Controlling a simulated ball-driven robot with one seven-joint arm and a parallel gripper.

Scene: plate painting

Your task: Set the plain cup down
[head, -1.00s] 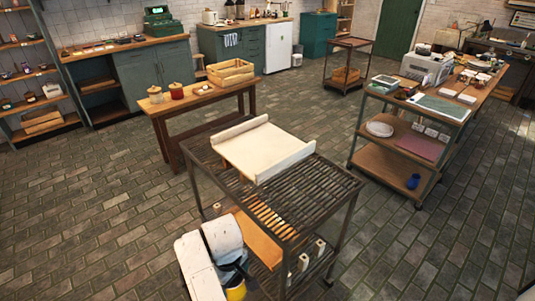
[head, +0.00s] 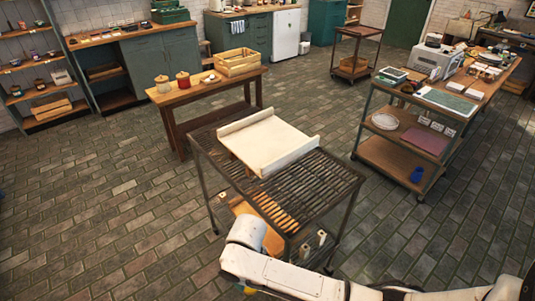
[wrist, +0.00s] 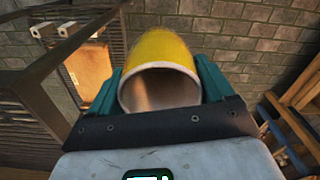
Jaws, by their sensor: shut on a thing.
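A plain yellow cup (wrist: 160,52) with a pale inside sits between the teal fingers of my gripper (wrist: 162,82) in the wrist view. The fingers press on its two sides, and its open mouth faces the wrist camera. In the head view only a sliver of the yellow cup (head: 249,291) shows below my white wrist, in front of the slatted metal cart (head: 325,178). The fingers are mostly hidden there. The cup is held off to the near side of the cart, apart from its top.
A cream board with raised side walls (head: 270,140) lies on the cart top; bare slats lie around it. A wooden table (head: 175,98) with jars (head: 183,80) and a crate (head: 238,63) stands behind. A loaded trolley (head: 408,130) stands at the right. Open brick floor surrounds them.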

